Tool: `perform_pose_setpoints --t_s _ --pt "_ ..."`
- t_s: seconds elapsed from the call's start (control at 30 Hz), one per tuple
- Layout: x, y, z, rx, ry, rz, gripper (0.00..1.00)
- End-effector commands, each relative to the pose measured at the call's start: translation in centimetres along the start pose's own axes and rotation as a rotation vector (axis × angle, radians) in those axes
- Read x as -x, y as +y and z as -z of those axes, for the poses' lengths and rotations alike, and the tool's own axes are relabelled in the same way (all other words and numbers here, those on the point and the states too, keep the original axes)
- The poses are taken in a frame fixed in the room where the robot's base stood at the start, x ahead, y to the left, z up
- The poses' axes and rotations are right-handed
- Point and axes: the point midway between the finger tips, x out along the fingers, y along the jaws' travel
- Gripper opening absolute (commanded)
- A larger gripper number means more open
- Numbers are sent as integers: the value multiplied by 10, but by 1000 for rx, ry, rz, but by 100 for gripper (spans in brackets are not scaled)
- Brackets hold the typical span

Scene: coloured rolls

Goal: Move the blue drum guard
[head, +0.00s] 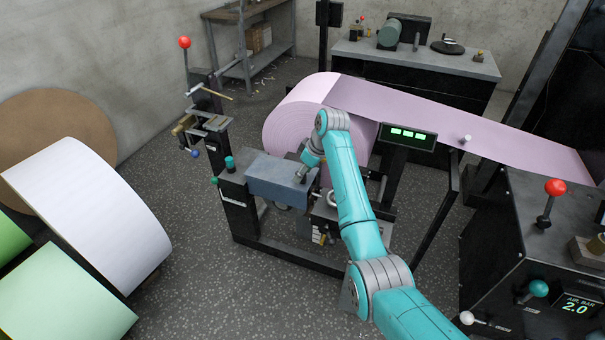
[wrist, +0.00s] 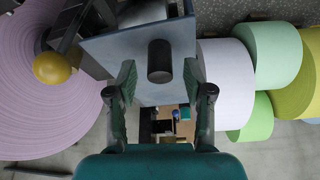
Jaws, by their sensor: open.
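The blue drum guard (head: 272,178) is a blue-grey box-like cover on the black stand in front of the pink roll in the head view. In the wrist view the guard (wrist: 112,48) shows as a flat blue-grey panel with a black cylindrical knob (wrist: 160,62) on it. My gripper (head: 302,174) is at the guard's right end in the head view. In the wrist view my gripper (wrist: 160,78) is open, with one finger on each side of the knob. I cannot tell whether the fingers touch the guard.
The pink roll (head: 300,115) stands close behind the guard, its web running right. A green-lit display (head: 408,136) stands right of my arm. White (head: 90,205) and green rolls lie at the left. A red-knobbed lever (head: 186,60) rises behind the stand. Floor is clear in front.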

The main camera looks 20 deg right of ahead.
Motion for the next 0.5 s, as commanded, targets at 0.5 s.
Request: perform_pose_setpoints --t_s 0.5 --pt "-11 0 0 0 1 -1 37"
